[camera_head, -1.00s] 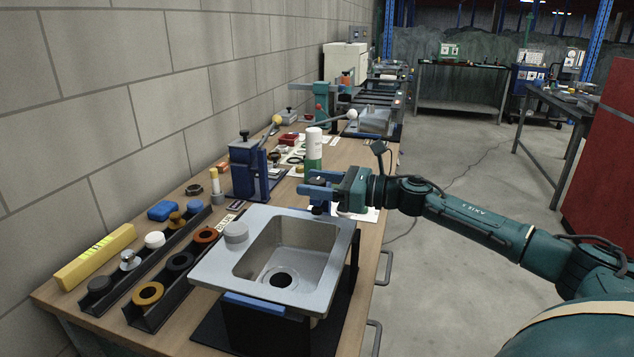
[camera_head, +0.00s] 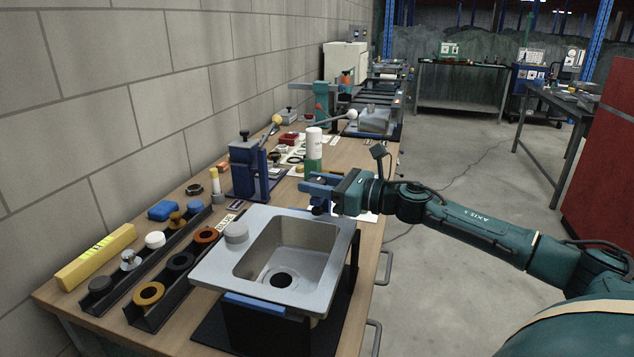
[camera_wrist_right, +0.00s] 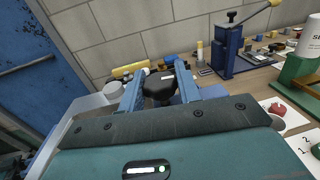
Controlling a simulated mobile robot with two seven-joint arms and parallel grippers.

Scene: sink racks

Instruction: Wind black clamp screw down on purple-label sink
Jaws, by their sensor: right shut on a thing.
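The grey sink (camera_head: 213,273) sits on a black stand at the front of the bench, with a round grey cap (camera_head: 236,232) on its left rim. A small purple label (camera_head: 236,205) shows beside its back left corner. My right gripper (camera_head: 316,189) is at the sink's back right edge. In the right wrist view, its blue fingers (camera_wrist_right: 160,70) are shut on the black clamp screw (camera_wrist_right: 160,90), a dark faceted knob. In the head view the gripper mostly hides the screw, so its height against the rim cannot be told. My left gripper is not in view.
Black racks (camera_head: 150,318) with coloured rings and knobs stand left of the sink, by a yellow bar (camera_head: 95,257).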

